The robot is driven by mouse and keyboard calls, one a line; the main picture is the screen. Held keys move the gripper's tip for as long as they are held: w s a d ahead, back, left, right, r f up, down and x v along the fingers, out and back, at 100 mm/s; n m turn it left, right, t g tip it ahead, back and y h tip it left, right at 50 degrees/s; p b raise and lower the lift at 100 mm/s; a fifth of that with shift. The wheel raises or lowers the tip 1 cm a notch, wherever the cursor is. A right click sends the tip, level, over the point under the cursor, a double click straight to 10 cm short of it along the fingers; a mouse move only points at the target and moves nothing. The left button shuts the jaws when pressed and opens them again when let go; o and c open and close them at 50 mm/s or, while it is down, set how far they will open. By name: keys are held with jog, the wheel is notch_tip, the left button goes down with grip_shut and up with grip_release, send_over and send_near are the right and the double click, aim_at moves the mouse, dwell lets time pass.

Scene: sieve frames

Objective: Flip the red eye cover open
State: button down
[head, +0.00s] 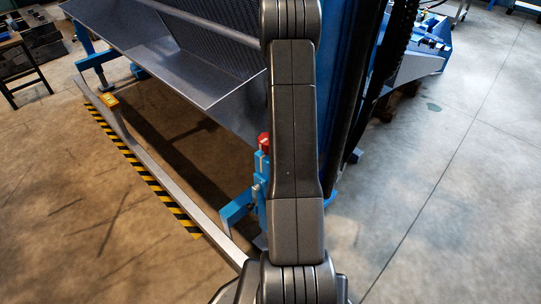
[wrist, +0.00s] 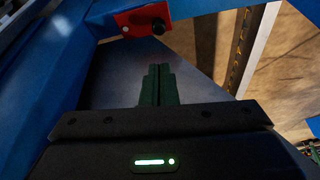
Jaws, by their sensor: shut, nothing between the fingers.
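A red cover (wrist: 138,18) with a round black knob on its right end is fixed to the blue frame, near the top of the wrist view. My gripper (wrist: 159,72) has its two dark green fingers together with nothing between them. The fingertips are below the red cover in the picture and appear apart from it. In the head view my arm runs up the middle and my gripper is out of sight. A small red part (head: 263,140) shows there on a blue post left of my arm; I cannot tell if it is the same cover.
Blue frame beams (wrist: 62,75) close in on the left in the wrist view. A grey metal trough (head: 190,80) slopes at the upper left of the head view. A low rail (head: 165,180) with yellow-black stripes lies beneath. The floor (head: 450,210) at right is open.

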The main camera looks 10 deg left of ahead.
dwell(0.3)
jog(key=b+x, duration=0.2)
jog(key=x, duration=0.8)
jog(key=shift+b, duration=0.4)
